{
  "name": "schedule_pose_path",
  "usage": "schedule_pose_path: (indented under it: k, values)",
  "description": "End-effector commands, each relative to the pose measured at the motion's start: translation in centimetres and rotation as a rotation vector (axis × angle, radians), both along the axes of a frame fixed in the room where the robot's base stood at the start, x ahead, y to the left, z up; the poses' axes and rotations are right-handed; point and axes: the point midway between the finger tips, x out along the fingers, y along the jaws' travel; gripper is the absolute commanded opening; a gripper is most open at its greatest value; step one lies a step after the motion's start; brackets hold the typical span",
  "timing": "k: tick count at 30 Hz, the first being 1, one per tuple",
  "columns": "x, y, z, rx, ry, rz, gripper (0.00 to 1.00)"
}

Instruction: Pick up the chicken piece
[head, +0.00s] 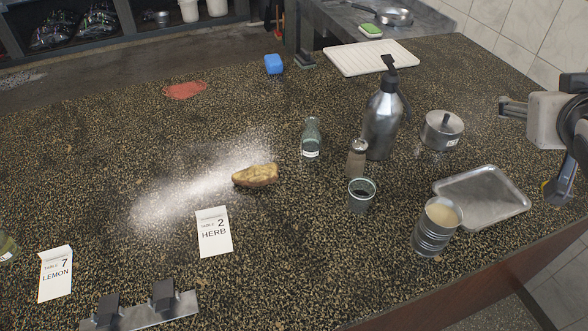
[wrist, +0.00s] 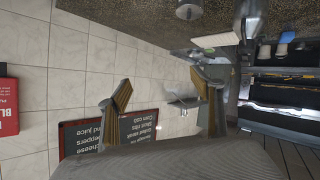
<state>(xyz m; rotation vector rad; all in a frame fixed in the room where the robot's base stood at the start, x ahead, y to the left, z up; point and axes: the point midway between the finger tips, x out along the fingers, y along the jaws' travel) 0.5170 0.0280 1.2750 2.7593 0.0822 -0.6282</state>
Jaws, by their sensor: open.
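The chicken piece (head: 255,176) is a golden-brown lump lying on the dark speckled counter (head: 120,130), at the right end of a streak of white powder (head: 185,195). It is not visible in the wrist view. My gripper (wrist: 162,100) is open and empty in the wrist view, its two fingers well apart, facing a tiled wall and a dark menu board. In the head view my arm shows at the right edge, far to the right of the chicken and apart from it.
A glass shaker (head: 311,138), brown-grey grinder (head: 357,158), steel bottle (head: 383,120), green cup (head: 361,195), ribbed can (head: 436,228), lidded pot (head: 442,131) and metal tray (head: 500,190) stand right of the chicken. HERB (head: 214,232) and LEMON (head: 55,275) cards stand in front.

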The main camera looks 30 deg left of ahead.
Motion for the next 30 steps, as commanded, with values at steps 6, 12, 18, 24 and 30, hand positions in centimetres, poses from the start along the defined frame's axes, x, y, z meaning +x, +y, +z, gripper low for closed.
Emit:
schedule_pose_path:
  k: [6, 12, 18, 24, 30]
  values:
    - [5.6, 5.3, 2.6, -0.021, -0.121, 0.158, 0.66]
    - [9.3, 11.2, 3.9, -0.026, -0.206, 0.33, 0.66]
    - [11.6, 17.7, 3.9, -0.018, -0.26, 0.525, 0.66]
    - [12.4, 24.4, 2.4, 0.0, -0.277, 0.734, 0.66]
    - [11.6, 30.5, -0.3, 0.026, -0.256, 0.951, 0.66]
